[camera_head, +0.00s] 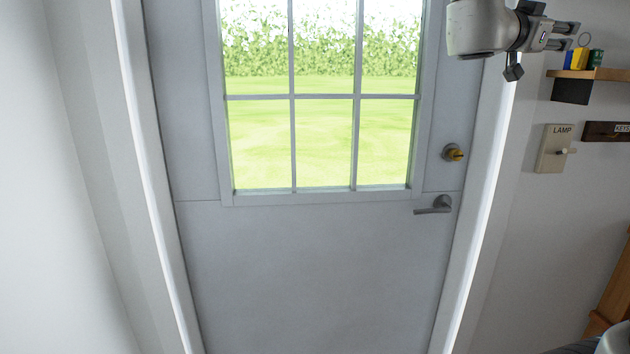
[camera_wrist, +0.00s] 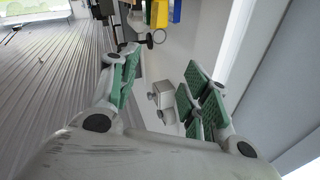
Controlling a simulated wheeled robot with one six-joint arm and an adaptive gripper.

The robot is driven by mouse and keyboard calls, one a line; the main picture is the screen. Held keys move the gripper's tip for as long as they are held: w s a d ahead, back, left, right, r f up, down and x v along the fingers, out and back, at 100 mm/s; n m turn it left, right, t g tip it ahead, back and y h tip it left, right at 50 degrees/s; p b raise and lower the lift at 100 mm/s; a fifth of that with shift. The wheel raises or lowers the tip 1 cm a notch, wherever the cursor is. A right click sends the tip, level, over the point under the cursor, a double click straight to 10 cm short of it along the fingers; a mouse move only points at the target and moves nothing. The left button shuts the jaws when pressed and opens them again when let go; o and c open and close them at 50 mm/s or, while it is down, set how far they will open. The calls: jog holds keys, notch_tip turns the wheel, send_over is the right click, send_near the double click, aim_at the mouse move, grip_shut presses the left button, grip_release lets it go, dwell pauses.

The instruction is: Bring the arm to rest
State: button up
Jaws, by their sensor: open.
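My gripper (camera_head: 570,36) is at the upper right of the head view, held up in front of the right side of the door frame and pointing right toward the wall. In the wrist view its two green-padded fingers (camera_wrist: 160,78) stand well apart. Nothing is held between them. A pale box with a knob shows in the gap, beyond the fingers. The rest of my arm is mostly out of the head view.
A closed grey door (camera_head: 310,270) with a window fills the middle, with a lever handle (camera_head: 435,206) and a yellow-centred lock (camera_head: 453,153). On the right wall are a LAMP switch plate (camera_head: 549,160), a KEYS board (camera_head: 607,132) and a small shelf (camera_head: 595,74) carrying small coloured items.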

jog(key=w+a+f+n+t+y, duration=0.2)
jog(key=w+a+n+t+y, duration=0.6)
jog(key=w+a+t+y, duration=0.2)
jog(key=s+a+f+n+g+y, duration=0.2)
jog(key=s+a+f+n+y, duration=0.1)
jog(key=a+f+y, duration=0.3)
jog(key=s+a+f+n+g+y, duration=0.2)
jog(key=a+f+n+g+y, duration=0.15)
jog(key=f, duration=0.35)
jog(key=s+d+f+n+g, duration=0.15)
jog(key=s+f+g, duration=0.35)
jog(key=s+f, duration=0.5)
jog(key=s+d+f+g+h, duration=0.1)
jog(key=s+d+f+g, duration=0.1)
jog(key=s, duration=0.6)
jog(key=s+d+f+g+h, duration=0.1)
jog(key=s+d+f+g, duration=0.1)
jog(key=s+d+f, duration=0.3)
jog(key=s+d, duration=0.1)
jog(key=s, duration=0.2)
jog(key=shift+s+d, duration=0.25)
jog(key=shift+s, duration=0.05)
jog(key=shift+o, duration=0.2)
jog(key=shift+h, duration=0.25)
